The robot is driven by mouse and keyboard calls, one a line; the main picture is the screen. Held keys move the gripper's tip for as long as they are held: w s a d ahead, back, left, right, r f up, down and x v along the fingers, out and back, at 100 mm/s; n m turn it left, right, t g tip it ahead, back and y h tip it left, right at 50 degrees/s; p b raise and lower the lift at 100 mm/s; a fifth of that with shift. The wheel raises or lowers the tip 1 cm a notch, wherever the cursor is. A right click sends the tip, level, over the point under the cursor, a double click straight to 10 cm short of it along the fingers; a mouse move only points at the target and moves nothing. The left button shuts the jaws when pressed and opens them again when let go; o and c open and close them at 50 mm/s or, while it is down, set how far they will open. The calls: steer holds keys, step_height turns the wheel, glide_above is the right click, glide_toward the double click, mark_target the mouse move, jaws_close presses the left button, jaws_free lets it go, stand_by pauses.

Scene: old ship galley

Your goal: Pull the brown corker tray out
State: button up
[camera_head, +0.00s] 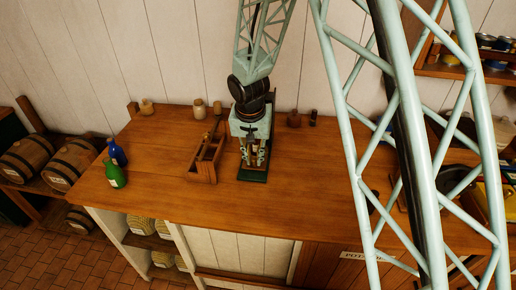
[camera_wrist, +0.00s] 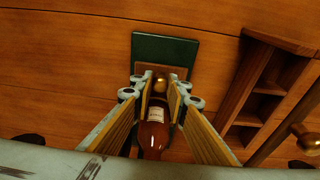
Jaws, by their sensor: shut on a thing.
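The corker stands on a dark green base (camera_wrist: 165,47), which also shows in the head view (camera_head: 252,174). The brown corker tray (camera_wrist: 179,71) is a small brown patch on this base, partly covered by my fingers. My gripper (camera_wrist: 161,83) points down over the base and is shut, with its fingertips at the tray and a gold-coloured part. An amber bottle-like thing (camera_wrist: 153,135) with a pale label shows between the fingers. The exact contact is hard to see. In the head view my gripper (camera_head: 251,160) hides most of the corker.
A wooden divided box (camera_head: 203,168) stands close beside the corker; it shows in the wrist view (camera_wrist: 262,85) too. Blue (camera_head: 117,152) and green (camera_head: 114,174) bottles stand at the counter's left end. Small jars stand along the wall. The counter in front of the base is clear.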

steer(key=shift+s+a+b, duration=0.2)
steer(key=shift+s+b, duration=0.7)
steer(key=shift+s, duration=0.35)
steer(key=shift+s+a+b, duration=0.15)
steer(key=shift+s+b, duration=0.7)
steer(key=shift+s, duration=0.4)
steer(key=o, duration=0.7)
steer(key=shift+s, duration=0.1)
steer(key=shift+o, duration=0.7)
step_height(320, 180, up, 7)
steer(key=p, duration=0.3)
